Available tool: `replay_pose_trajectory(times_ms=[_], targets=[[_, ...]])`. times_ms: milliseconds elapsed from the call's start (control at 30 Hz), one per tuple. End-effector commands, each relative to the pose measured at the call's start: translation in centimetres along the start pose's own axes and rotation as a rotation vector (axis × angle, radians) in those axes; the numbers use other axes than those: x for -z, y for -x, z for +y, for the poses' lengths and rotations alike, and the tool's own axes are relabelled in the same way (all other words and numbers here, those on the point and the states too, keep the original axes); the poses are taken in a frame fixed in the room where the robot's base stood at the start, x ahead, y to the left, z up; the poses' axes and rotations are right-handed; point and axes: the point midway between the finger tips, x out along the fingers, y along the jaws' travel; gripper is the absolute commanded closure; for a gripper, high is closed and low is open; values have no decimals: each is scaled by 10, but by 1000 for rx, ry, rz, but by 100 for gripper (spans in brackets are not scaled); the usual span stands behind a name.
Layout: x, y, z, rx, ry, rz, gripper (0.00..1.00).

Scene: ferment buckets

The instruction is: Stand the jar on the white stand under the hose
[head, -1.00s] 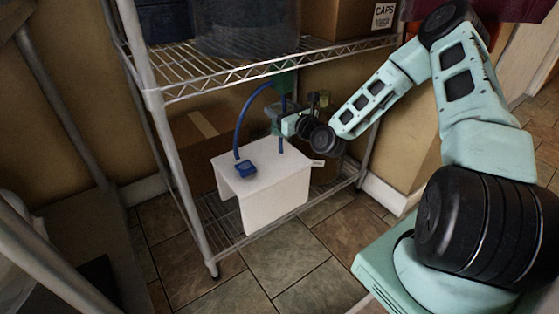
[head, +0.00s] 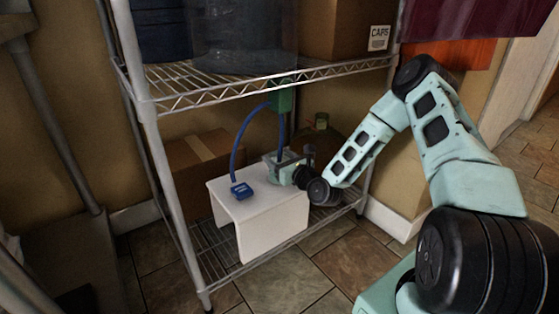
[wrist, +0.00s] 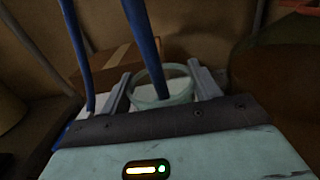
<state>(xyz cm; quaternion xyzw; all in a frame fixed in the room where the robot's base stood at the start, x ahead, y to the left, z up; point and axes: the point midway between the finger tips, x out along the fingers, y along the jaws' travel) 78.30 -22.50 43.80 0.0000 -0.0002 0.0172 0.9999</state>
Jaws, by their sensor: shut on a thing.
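The jar (wrist: 163,88) is clear, greenish glass with an open round mouth, held upright between my gripper's two grey fingers (wrist: 162,90). The jar also shows in the head view (head: 279,158), partly hidden by my gripper (head: 288,170). The white stand (head: 258,215) is on the lower wire shelf. The jar is over its back right part; I cannot tell whether its base touches the top. The blue hose (head: 236,145) loops up to a green fitting (head: 282,100). A straight length hangs down from there, and in the wrist view the blue tube (wrist: 142,35) reaches into the jar's mouth.
A blue block (head: 241,191) sits on the stand's left part. A cardboard box (head: 200,165) is behind the stand. A dark bottle (head: 321,122) stands behind my gripper. A rack post (head: 160,180) and the upper wire shelf (head: 240,80) frame the space.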

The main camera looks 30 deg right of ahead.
Motion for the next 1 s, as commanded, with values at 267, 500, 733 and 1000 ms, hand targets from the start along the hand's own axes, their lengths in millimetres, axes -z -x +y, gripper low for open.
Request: replay_pose_trajectory(times_ms=[267,500,733,1000], targets=[[3,0,0,0,-1,1,16],[1,0,0,0,0,0,16],[-2,27,-1,2,-4,5,16],[-3,84,-1,2,-3,4,16]])
